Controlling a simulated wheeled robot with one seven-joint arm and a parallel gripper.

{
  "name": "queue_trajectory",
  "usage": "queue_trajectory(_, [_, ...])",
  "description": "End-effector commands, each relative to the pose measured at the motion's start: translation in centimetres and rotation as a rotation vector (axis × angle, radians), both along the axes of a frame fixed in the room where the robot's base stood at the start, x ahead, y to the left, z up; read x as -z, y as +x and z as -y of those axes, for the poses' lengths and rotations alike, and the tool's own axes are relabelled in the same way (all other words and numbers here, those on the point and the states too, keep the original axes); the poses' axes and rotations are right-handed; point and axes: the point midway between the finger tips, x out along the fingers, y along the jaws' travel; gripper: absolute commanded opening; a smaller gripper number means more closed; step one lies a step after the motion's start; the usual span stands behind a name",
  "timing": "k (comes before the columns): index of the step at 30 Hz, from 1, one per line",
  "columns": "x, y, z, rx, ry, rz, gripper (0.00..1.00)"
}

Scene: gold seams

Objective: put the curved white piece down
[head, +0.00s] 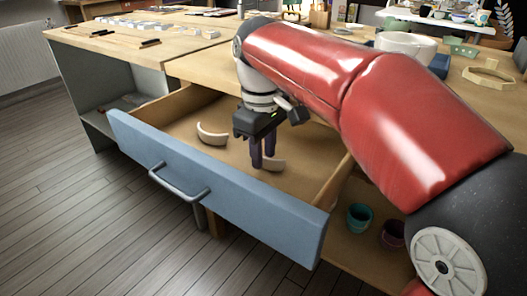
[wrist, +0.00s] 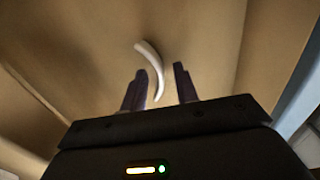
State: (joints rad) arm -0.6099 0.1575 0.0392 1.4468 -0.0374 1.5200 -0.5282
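Two curved white pieces are in the open drawer (head: 222,214). One curved white piece (head: 272,165) is right by my fingertips. The other curved piece (head: 212,135) lies on the drawer floor further left. My gripper (head: 262,164) points down into the drawer with its dark fingers low. In the wrist view my gripper (wrist: 160,84) has its fingers apart, and a curved white piece (wrist: 151,62) reaches between them, nearer the left finger. There is a clear gap on its right side.
The drawer has a blue front with a metal handle (head: 178,185), and wooden side walls. A wooden worktop (head: 205,68) lies behind it. A white bowl (head: 405,45) stands on the worktop at the right. A teal cup (head: 360,217) and a purple cup (head: 392,234) stand below, right.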

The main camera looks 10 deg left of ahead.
Motion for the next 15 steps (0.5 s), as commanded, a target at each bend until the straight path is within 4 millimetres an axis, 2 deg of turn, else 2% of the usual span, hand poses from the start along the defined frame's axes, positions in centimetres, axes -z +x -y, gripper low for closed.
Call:
queue_trajectory(9, [-6.9, -0.1, -0.1, 0.001, 0.002, 0.003, 0.3])
queue_trajectory(15, [-10.2, -0.3, -0.2, -0.001, 0.001, 0.002, 0.3])
